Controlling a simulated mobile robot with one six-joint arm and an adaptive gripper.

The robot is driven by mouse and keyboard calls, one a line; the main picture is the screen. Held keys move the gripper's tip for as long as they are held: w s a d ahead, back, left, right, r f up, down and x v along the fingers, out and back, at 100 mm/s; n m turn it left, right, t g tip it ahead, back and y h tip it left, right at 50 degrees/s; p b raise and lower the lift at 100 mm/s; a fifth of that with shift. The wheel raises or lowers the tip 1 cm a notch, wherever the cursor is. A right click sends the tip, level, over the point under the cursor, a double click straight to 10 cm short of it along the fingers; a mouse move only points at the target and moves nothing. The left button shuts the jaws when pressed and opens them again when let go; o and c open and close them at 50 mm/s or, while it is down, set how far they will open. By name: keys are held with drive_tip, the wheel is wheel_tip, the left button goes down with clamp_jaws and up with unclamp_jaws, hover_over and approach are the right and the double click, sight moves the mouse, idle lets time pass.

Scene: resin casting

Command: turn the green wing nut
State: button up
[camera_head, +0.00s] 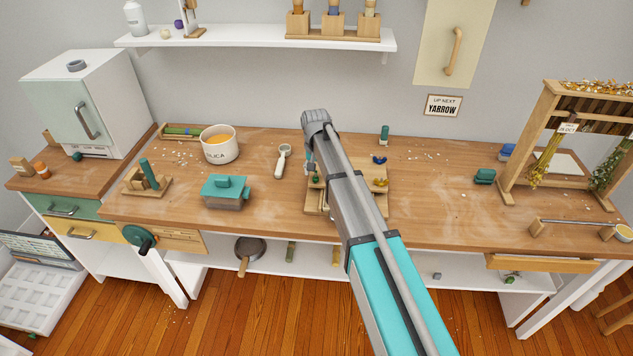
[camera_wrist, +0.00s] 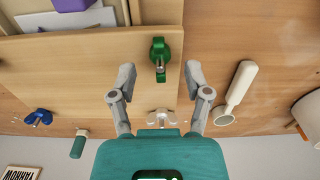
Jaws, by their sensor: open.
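The green wing nut (camera_wrist: 159,50) sits on a silver threaded stud on a pale wooden board (camera_wrist: 60,75) in the wrist view. It stands upright in the picture, one wing above the stud and one below. My gripper (camera_wrist: 158,73) is open and empty. Its two fingertips are apart, left and right of the nut's lower end, and I see no contact. In the head view a small green piece, likely this nut (camera_head: 316,179), shows just left of my arm, which hides much of the board and the gripper.
A blue wing nut (camera_wrist: 38,117) and a pale metal wing nut (camera_wrist: 160,118) are nearby. A yellow wing nut (camera_head: 381,182) shows right of my arm. A white scoop (camera_head: 284,160), a white pot (camera_head: 219,145) and a teal lidded box (camera_head: 225,192) stand left. The bench right of the board is mostly clear.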

drive_tip(key=shift+f+b, duration=0.6)
drive_tip(key=shift+f, duration=0.2)
clamp_jaws()
